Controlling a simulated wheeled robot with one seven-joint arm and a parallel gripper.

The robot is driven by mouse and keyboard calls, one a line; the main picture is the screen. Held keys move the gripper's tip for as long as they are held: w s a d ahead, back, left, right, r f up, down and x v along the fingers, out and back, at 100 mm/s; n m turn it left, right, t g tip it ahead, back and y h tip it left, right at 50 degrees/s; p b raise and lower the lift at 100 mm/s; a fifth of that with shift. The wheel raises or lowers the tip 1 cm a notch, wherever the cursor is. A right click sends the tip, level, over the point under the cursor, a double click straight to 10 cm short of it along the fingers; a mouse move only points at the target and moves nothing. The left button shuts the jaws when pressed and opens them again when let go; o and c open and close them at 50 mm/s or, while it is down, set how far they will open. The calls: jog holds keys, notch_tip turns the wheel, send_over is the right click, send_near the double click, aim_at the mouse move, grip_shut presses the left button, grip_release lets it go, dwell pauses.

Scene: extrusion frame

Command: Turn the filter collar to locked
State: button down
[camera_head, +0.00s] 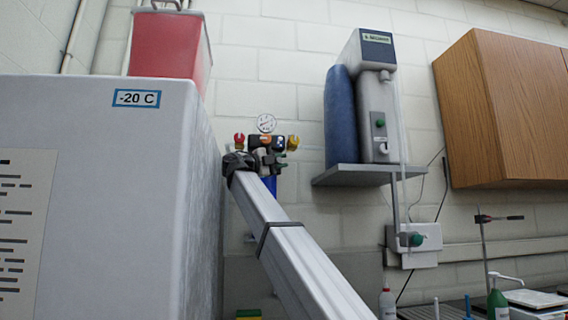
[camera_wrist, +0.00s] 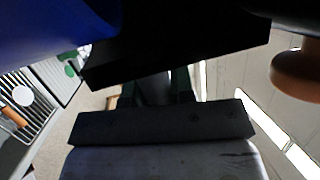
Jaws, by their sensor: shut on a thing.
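The filter unit hangs on the wall in the head view, with a round gauge (camera_head: 266,123) above it and a blue bowl (camera_head: 270,184) below. My gripper (camera_head: 264,158) is at this unit, at the end of my arm reaching up from the lower right. In the wrist view the dark jaws (camera_wrist: 165,88) stand above and below a narrow gap, and a large blue surface (camera_wrist: 45,28), seemingly the bowl, is close at upper left. The gripper appears shut on the filter collar, which the jaws mostly hide. I cannot read the collar's lock marks.
A big grey freezer labelled -20 C (camera_head: 160,180) stands close on the left, with a red container (camera_head: 168,45) on top. A water purifier (camera_head: 380,110) sits on a wall shelf (camera_head: 345,174) to the right. A wooden cabinet (camera_head: 500,110) hangs farther right. Bottles stand at lower right.

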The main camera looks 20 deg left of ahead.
jog(key=shift+s+a+m+g+h, duration=0.1)
jog(key=shift+s+m+g+h, duration=0.05)
jog(key=shift+m+g+h, duration=0.2)
jog(key=c, duration=1)
grip_release()
jog(key=shift+o, duration=0.2)
